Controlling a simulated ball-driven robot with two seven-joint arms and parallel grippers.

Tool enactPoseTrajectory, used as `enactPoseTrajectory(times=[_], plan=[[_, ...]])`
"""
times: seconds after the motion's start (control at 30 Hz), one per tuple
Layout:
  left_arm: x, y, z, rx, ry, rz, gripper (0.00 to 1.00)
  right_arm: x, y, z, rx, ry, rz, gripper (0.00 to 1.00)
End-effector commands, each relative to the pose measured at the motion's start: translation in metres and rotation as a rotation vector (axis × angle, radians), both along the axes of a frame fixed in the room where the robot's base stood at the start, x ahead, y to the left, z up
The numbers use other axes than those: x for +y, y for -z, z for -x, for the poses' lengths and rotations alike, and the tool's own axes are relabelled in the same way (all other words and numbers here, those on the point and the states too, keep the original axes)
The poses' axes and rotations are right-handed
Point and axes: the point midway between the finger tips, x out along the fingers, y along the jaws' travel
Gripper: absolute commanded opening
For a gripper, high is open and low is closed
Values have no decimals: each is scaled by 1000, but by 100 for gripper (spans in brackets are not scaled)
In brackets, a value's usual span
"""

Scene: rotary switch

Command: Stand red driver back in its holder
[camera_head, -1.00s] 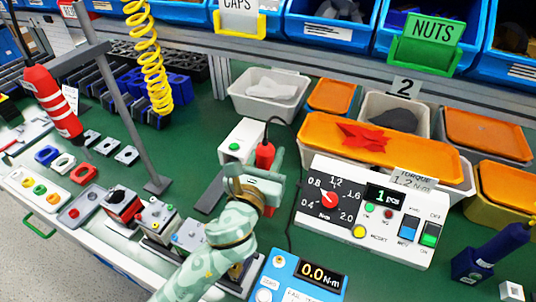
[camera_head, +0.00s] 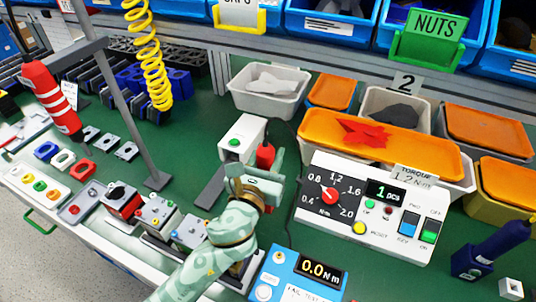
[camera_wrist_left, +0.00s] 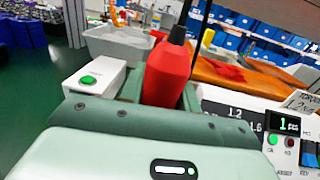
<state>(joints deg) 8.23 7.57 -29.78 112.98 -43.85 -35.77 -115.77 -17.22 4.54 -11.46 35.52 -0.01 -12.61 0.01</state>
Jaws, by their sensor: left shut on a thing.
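The red driver (camera_head: 265,156) is held in my left gripper (camera_head: 258,170), near the middle of the bench. In the left wrist view, the red driver (camera_wrist_left: 168,76) stands up between the green fingers, with its black tip end at the top. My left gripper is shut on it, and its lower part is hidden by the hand. I cannot tell for sure which part is its holder. A white box with a green button (camera_head: 241,138) stands right beside the gripper. My right gripper is not in view.
A white torque console (camera_head: 372,208) stands close on the right, with a blue meter (camera_head: 303,273) in front. A blue driver stands in a blue holder (camera_head: 472,262) at the far right. Trays stand behind. A grey post (camera_head: 125,110) and a banded red tool (camera_head: 50,98) are left.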

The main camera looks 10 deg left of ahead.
Motion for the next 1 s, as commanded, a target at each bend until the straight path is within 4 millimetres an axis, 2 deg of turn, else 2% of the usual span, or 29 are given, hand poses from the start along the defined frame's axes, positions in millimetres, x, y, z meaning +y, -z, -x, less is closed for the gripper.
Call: enactPoseTrajectory(times=[0.07, 0.1, 0.17, 0.27, 0.3, 0.57, 0.67, 0.77, 1.0], plan=[[0, -1, 0, -3, 0, 0, 0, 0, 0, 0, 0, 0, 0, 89], [0, -1, 0, -3, 0, 0, 25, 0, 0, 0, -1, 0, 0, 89], [0, -1, 0, -3, 0, 0, 25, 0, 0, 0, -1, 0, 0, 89], [0, -1, 0, -3, 0, 0, 52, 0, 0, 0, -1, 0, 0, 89], [0, -1, 0, -3, 0, 0, 58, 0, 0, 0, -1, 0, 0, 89], [0, 0, 1, 1, 0, 0, 58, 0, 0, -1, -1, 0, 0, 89], [1, 0, 7, 1, 0, -1, 58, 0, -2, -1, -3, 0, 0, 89], [2, 0, 22, 2, 0, 0, 58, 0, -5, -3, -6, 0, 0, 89], [9, 3, 87, 4, 1, -1, 58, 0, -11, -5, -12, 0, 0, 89]])
